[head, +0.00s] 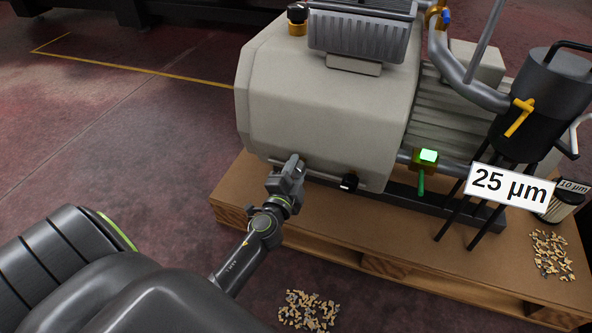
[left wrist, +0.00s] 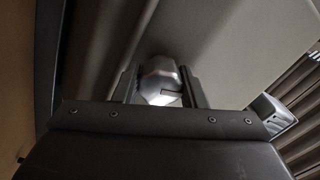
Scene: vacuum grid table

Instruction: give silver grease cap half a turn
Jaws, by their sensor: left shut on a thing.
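In the left wrist view, the silver grease cap (left wrist: 158,82) is a faceted, rounded metal piece against the underside of the beige pump housing. My left gripper (left wrist: 160,90) has one finger on each side of it and is shut on it. In the head view, my left gripper (head: 292,168) is at the lower front edge of the beige pump housing (head: 320,120), and it hides the cap there. My right gripper is in neither view.
The pump stands on a wooden pallet (head: 330,228). A black fitting (head: 348,183) sticks out right of my gripper. Chips (head: 308,310) lie on the floor in front.

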